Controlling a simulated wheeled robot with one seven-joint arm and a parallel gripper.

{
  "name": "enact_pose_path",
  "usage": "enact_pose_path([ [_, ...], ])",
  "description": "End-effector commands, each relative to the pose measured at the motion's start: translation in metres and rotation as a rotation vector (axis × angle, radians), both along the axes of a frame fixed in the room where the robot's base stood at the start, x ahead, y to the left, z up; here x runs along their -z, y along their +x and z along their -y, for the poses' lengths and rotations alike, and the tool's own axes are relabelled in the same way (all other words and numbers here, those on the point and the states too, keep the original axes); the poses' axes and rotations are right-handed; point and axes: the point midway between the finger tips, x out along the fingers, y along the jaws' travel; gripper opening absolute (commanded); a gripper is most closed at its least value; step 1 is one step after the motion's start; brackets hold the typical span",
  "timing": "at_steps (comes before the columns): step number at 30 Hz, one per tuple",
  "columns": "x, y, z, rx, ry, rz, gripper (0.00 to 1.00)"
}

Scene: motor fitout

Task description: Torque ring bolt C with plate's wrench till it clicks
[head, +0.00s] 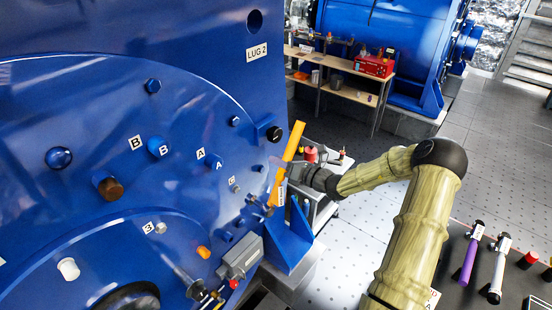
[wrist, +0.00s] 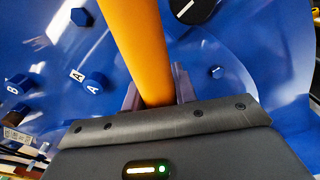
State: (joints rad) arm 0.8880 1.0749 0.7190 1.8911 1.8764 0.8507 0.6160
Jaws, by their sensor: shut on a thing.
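My gripper (head: 283,172) is shut on a yellow-orange bar (head: 292,145), seemingly the wrench handle. The bar stands tilted in front of the blue motor face. In the wrist view the orange bar (wrist: 138,50) rises from between the fingers (wrist: 157,92) and leaves the top edge. The wrench's working end cannot be made out. A small label that looks like C (head: 231,181) sits by a small bolt (head: 237,189), left of my gripper and apart from it. Bolt A (head: 216,162) and bolt B (head: 157,147) are blue and farther left; bolt A also shows in the wrist view (wrist: 95,83).
A blue bracket (head: 288,240) stands just below my gripper. A grey box (head: 240,257) juts from the motor's lower face. A small cart (head: 320,205) is behind my gripper. A dark table (head: 465,280) with purple and white tools lies at lower right. The floor beyond is open.

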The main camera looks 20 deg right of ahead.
Motion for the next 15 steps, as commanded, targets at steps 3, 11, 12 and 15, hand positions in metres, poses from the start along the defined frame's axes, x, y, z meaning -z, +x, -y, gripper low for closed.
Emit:
enact_pose_path([
  [3,-0.0023,-0.0038,0.0022,-0.001,0.003,0.003,0.0],
  [11,-0.0019,-0.0042,0.0024,-0.001,0.003,0.003,0.0],
  [12,-0.0018,-0.0043,0.0026,-0.001,0.002,0.004,0.0],
  [15,-0.0023,-0.007,0.005,0.0,0.002,0.003,0.0],
])
